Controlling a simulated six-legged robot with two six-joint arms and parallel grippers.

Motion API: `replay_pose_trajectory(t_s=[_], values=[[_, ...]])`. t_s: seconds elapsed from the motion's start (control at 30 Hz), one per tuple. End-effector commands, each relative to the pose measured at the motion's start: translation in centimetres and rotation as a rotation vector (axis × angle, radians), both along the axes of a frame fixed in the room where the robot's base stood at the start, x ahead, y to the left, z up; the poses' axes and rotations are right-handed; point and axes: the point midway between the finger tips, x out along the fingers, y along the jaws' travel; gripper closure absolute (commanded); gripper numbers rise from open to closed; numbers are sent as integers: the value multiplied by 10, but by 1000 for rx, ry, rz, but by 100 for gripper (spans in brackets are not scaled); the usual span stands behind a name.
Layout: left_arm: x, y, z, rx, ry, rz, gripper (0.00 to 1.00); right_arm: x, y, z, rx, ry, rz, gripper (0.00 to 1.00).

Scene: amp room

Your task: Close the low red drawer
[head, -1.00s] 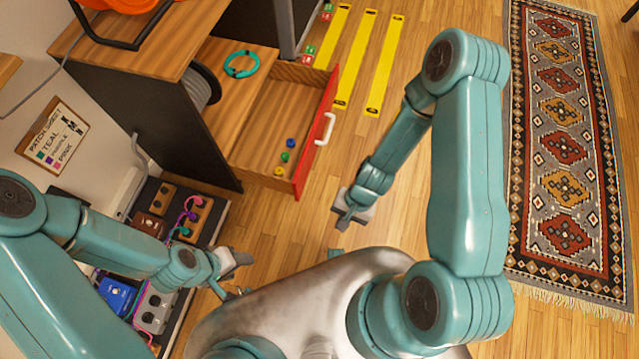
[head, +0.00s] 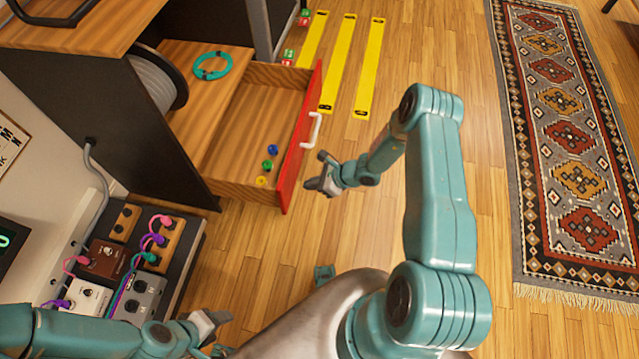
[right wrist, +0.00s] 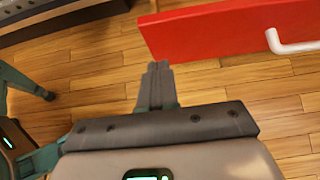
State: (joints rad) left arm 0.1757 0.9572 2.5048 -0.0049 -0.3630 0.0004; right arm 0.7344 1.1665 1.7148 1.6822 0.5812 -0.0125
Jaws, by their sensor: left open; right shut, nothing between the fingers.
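The low red drawer (head: 300,145) is pulled out of the wooden cabinet. Its red front faces right and carries a white handle (head: 312,131). My right gripper (head: 316,185) is shut and empty, low beside the red front, just right of its near end and below the handle. In the right wrist view the shut fingers (right wrist: 159,72) point toward the lower left end of the red front (right wrist: 220,32); I cannot tell whether they touch it. The handle there sits at the right edge. My left gripper (head: 218,325) is open at the lower left, well away from the drawer.
Small blue, green and yellow pieces (head: 267,164) lie in the drawer. A teal ring (head: 213,66) lies on the wooden surface behind it. A pedalboard with cables (head: 125,265) stands at lower left.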

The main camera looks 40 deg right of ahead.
Motion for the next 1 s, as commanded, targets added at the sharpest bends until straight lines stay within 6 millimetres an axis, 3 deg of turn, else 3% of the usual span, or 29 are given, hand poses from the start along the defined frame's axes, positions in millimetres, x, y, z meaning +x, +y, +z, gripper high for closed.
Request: replay_pose_trajectory(t_s=[0.13, 0.4, 1.0], values=[[0, 0, -14, 0, 0, 0, 43, 18, 17, -25, 0, 0, 4, 100], [0, 0, -20, 0, 0, 0, 43, 45, 40, -22, 0, 1, 5, 100], [0, 0, -20, 0, 0, 0, 43, 49, 44, -21, 0, 1, 6, 100]])
